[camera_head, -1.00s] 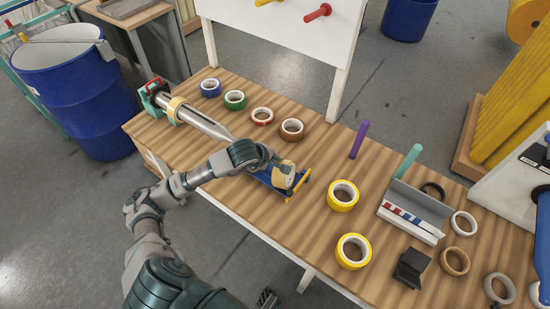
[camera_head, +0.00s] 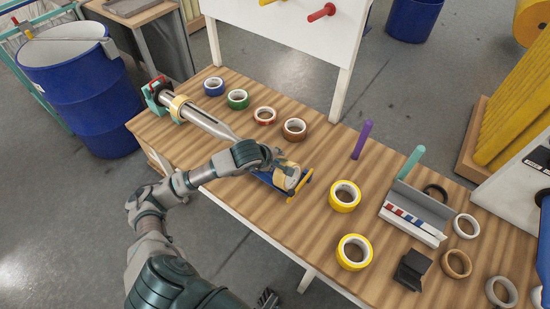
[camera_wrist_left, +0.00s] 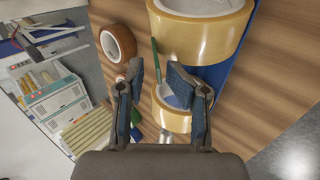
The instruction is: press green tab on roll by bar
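A tan tape roll (camera_head: 294,177) sits in a blue holder with a yellow bar (camera_head: 303,188) on the bench. My left gripper (camera_head: 282,165) is at this roll, on its far left side, partly hiding it. In the left wrist view my left gripper (camera_wrist_left: 160,100) has its two fingers apart, with nothing clearly held. A large tan roll (camera_wrist_left: 200,40) is just beyond the fingers, beside a thin green strip (camera_wrist_left: 156,60). A second tan roll (camera_wrist_left: 172,120) shows between the fingers. Contact with the green strip cannot be told.
Blue, green, red and brown rolls (camera_head: 294,129) line the bench's back edge. Two yellow rolls (camera_head: 344,196) lie right of the holder. A purple peg (camera_head: 362,139) and a grey tray (camera_head: 414,222) stand farther right. Bare wood lies in front of the holder.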

